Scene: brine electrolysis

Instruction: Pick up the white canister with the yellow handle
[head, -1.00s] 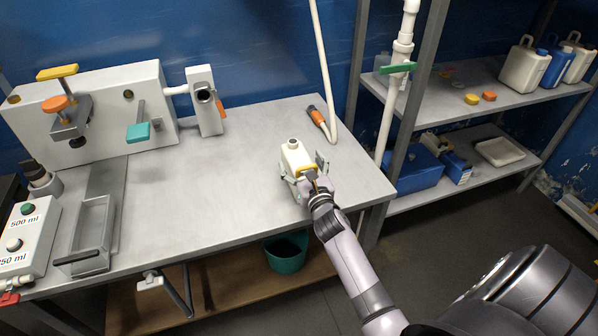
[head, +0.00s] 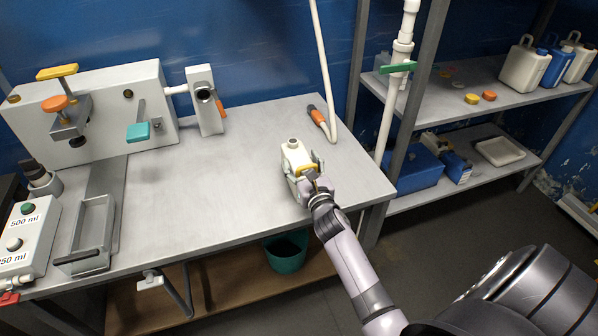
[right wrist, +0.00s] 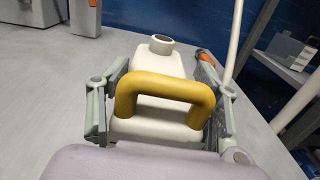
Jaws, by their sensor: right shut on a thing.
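The white canister (head: 292,156) with a yellow handle stands upright on the grey table, right of its middle. In the right wrist view, its white body (right wrist: 155,125), round open neck (right wrist: 161,43) and yellow handle (right wrist: 165,88) fill the centre. My right gripper (head: 306,170) is at the canister's near side. Its fingers (right wrist: 160,100) lie on either side of the body and are shut on it, with the handle between them. The lower part of the canister is partly hidden by the gripper. My left gripper is out of view.
A hose with an orange end (head: 318,118) lies behind the canister. A white machine with levers (head: 105,105) stands at the back left, near an empty metal tray (head: 95,225). Shelves (head: 450,100) with jugs are to the right. The middle of the table (head: 210,170) is clear.

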